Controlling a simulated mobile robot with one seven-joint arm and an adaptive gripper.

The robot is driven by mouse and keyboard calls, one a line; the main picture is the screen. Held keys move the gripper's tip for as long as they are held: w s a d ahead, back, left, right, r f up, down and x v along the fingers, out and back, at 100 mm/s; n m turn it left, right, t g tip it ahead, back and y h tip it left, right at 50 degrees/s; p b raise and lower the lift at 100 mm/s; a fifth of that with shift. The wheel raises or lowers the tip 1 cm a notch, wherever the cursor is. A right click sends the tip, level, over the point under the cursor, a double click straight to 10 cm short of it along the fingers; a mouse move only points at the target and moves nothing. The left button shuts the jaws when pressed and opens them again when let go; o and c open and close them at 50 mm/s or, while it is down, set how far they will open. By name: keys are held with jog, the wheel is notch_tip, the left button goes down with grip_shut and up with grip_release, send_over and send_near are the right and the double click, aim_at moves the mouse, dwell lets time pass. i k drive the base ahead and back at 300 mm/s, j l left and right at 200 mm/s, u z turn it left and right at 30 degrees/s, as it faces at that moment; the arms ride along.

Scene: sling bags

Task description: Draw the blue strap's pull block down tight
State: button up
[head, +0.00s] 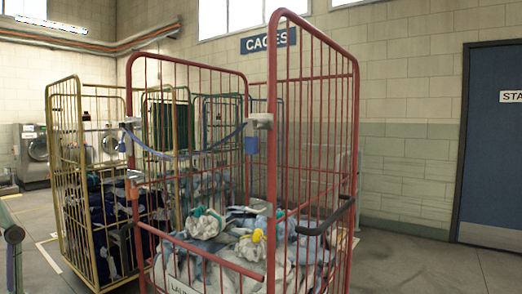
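The blue strap (212,145) runs across the front opening of a red wire cage (272,90). It sags in a shallow curve between a grey fitting (262,121) on the near right post and another grey fitting (131,121) on the left post. A small blue block (251,145) hangs just below the right fitting, at the strap's right end; it looks like the pull block. Its details are too small to make out. My gripper is not in view.
Bundled laundry (230,240) fills the cage's lower part. A black handle (328,222) juts from its right side. A yellow cage (80,180) with dark laundry stands close on the left. Open floor (420,262) lies to the right, before a blue door (495,140).

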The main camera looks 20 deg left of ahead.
aim_at(122, 145)
jog(key=u, duration=1.25)
jog(key=i+j+z, duration=0.15)
jog(key=z, duration=0.3)
jog(key=i+j+z, duration=0.2)
jog(key=z, duration=0.25)
jog(key=i+j+z, duration=0.1)
jog(key=j, duration=0.25)
jog(key=i+j+z, duration=0.15)
jog(key=j, duration=0.25)
jog(key=i+j+z, duration=0.1)
jog(key=i+j, duration=0.35)
jog(key=j, duration=0.2)
jog(key=i+j, duration=0.1)
jog(key=j, duration=0.3)
jog(key=i+j, duration=0.15)
jog(key=j, duration=0.2)
jog(key=i+j, duration=0.1)
jog(key=j, duration=0.3)
